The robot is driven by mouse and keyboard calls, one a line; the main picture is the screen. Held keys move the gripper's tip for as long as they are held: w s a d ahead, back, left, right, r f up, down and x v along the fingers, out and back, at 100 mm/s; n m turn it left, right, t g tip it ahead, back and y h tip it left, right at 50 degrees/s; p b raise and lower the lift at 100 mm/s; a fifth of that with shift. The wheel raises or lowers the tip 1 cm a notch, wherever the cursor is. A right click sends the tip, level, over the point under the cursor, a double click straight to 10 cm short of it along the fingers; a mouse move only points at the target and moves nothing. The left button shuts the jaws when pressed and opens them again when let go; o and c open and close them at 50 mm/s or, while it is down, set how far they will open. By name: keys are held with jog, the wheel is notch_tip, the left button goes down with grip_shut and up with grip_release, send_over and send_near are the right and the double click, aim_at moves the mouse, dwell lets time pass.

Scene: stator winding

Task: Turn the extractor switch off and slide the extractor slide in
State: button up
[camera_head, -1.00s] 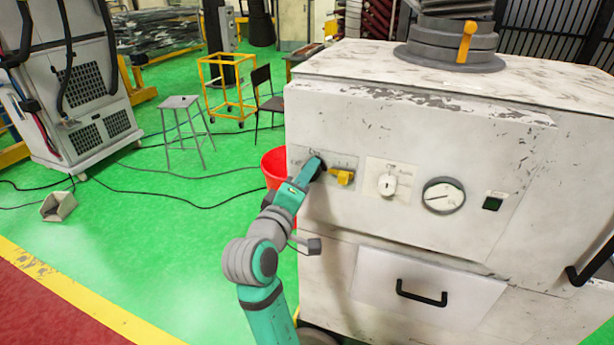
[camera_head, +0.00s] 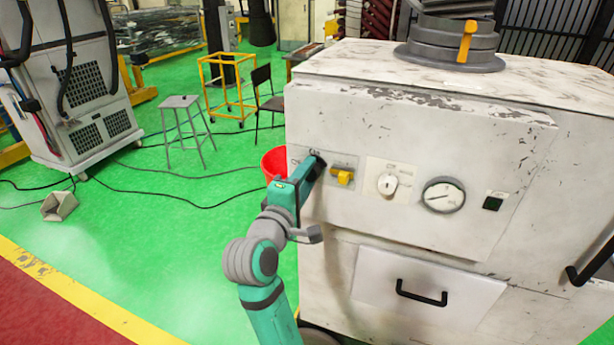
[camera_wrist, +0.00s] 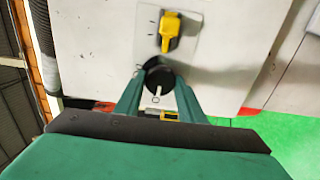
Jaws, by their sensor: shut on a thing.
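My gripper (camera_head: 314,168) is at the left end of the control panel on the white cabinet (camera_head: 420,110). In the wrist view its two fingers (camera_wrist: 158,84) are closed around a round black knob (camera_wrist: 158,70). The white pointer on the knob faces a small O mark on the panel. In the head view my gripper hides most of this knob. A yellow handle (camera_head: 343,175) sits on the panel just right of the knob; it also shows in the wrist view (camera_wrist: 172,30). Another yellow handle (camera_head: 467,41) stands on the grey duct collar (camera_head: 452,57) on top of the cabinet.
The panel also holds a white knob (camera_head: 388,184), a round gauge (camera_head: 443,195) and a dark green window (camera_head: 493,203). A drawer with a black handle (camera_head: 421,297) is below. A red bucket (camera_head: 274,161) and a grey stool (camera_head: 181,103) stand left on the green floor.

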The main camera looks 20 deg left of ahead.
jog(key=shift+r, duration=0.1)
jog(key=o, duration=1.1)
jog(key=shift+c, duration=0.2)
jog(key=s, duration=1)
jog(key=shift+s+a, duration=0.25)
jog(key=shift+s, duration=0.1)
